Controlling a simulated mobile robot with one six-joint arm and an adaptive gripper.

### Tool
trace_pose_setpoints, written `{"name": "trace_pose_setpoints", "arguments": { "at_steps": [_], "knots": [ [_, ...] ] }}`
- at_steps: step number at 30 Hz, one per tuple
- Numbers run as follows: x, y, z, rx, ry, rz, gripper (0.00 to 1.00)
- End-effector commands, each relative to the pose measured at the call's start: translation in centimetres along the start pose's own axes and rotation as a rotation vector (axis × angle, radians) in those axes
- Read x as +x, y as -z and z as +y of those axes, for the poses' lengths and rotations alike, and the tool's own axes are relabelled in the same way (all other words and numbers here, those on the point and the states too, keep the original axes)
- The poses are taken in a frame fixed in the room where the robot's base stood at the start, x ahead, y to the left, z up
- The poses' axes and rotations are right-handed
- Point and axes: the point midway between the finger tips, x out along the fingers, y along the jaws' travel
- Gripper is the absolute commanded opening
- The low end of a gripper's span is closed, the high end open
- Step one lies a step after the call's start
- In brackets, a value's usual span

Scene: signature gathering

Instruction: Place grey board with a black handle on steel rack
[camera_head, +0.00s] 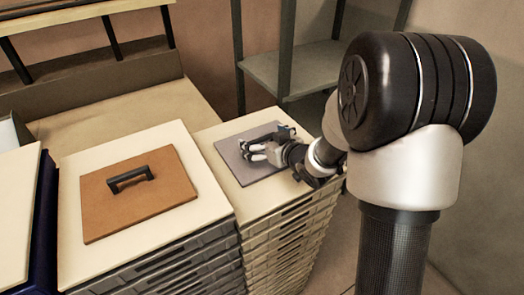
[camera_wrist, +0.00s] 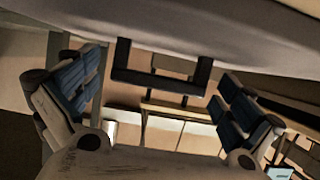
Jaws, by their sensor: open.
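The grey board (camera_head: 234,163) lies flat on top of the right-hand stack in the head view. My gripper (camera_head: 257,149) is low over it and hides most of its handle there. In the wrist view the black handle (camera_wrist: 162,79) stands out from the grey board (camera_wrist: 190,32). The two blue-padded fingers of my gripper (camera_wrist: 165,95) are open on either side of the handle, with gaps showing between them and it. The steel rack (camera_head: 305,68) stands behind the stack, with a bare grey shelf and dark posts.
A brown board with a black handle (camera_head: 140,192) lies on the neighbouring stack (camera_head: 85,265) to the left. A pale-topped dark blue stack (camera_head: 15,215) is at the far left. A wooden table (camera_head: 185,110) stands behind. The rack's visible shelf is clear.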

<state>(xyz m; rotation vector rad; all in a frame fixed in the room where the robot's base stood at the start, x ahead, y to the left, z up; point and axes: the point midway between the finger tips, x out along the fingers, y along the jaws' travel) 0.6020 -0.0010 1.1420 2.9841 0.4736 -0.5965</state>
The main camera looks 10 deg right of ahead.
Motion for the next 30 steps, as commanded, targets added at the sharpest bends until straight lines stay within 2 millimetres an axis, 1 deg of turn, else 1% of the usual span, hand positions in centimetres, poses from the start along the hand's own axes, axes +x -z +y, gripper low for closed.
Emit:
{"name": "trace_pose_setpoints", "arguments": {
  "at_steps": [2,8,9,30],
  "knots": [
    [0.45,0.04,0.02,0.000,-0.001,0.001,1.00],
    [0.46,0.10,0.04,0.001,-0.001,0.001,1.00],
    [0.46,0.10,0.04,0.001,-0.001,0.001,0.99],
    [0.44,0.07,0.03,0.001,-0.001,0.001,0.52]
  ]
}}
